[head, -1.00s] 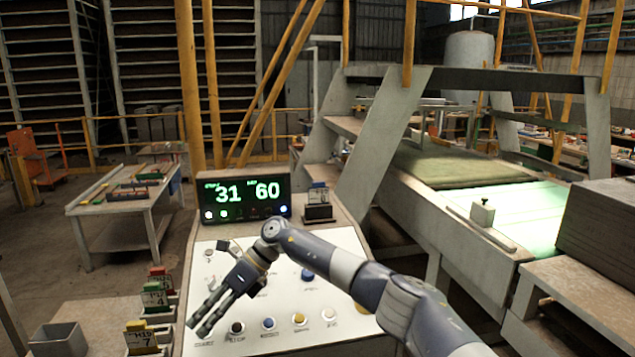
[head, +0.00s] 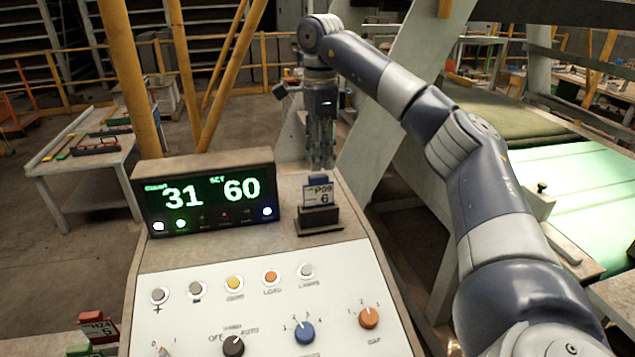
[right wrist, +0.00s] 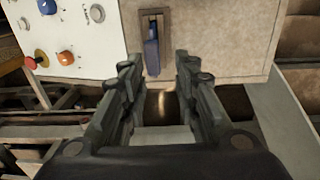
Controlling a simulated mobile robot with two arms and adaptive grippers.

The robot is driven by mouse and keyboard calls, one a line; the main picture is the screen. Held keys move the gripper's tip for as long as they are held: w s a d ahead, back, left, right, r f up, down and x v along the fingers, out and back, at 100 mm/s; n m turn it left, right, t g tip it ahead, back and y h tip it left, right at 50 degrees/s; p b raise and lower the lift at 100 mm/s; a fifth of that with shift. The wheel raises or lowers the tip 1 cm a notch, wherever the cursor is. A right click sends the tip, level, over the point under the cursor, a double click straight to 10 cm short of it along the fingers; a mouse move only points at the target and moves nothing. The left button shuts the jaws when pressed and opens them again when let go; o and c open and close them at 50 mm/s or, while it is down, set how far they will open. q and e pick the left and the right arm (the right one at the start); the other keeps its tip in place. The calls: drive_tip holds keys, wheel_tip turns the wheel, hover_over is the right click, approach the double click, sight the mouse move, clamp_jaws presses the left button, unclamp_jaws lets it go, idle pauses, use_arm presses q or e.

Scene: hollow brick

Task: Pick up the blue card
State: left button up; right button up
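The blue card (head: 318,191) has a blue top edge and a white label reading P09 6. It stands upright in a dark holder (head: 318,221) on the console, right of the display. My right gripper (head: 320,164) points down just above the card in the head view. In the right wrist view, the card shows as a thin blue strip (right wrist: 152,52) ahead of the open fingers (right wrist: 158,70), roughly in line with the gap between them. The fingers look apart and empty. My left gripper is not in view.
The display (head: 208,193) reads 31 and 60, left of the holder. The control panel (head: 205,320) has several buttons and knobs. A red card (head: 97,325) and a green one stand at lower left. A slanted grey beam (head: 375,130) rises behind my right gripper.

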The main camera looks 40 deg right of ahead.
sight(318, 183)
drive_tip(key=shift+s+a+f, duration=0.15)
drive_tip(key=shift+s+f, duration=0.05)
drive_tip(key=shift+f, duration=0.1)
drive_tip(key=f, duration=0.2)
drive_tip(key=s+a+f, duration=0.1)
drive_tip(key=shift+s+f, duration=0.1)
drive_tip(key=shift+f, duration=0.1)
drive_tip(key=f+p, duration=0.2)
drive_tip(key=f, duration=0.1)
drive_tip(key=w+f+p, duration=0.1)
drive_tip(key=f, duration=0.1)
drive_tip(key=shift+d+f, duration=0.1)
drive_tip(key=shift+d, duration=0.05)
drive_tip(key=shift+f, duration=0.4)
drive_tip(key=shift+c, duration=1.1)
drive_tip(key=c, duration=0.4)
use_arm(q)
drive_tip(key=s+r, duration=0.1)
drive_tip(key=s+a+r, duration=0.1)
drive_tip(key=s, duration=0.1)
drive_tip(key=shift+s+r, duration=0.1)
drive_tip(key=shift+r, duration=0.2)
use_arm(e)
clamp_jaws()
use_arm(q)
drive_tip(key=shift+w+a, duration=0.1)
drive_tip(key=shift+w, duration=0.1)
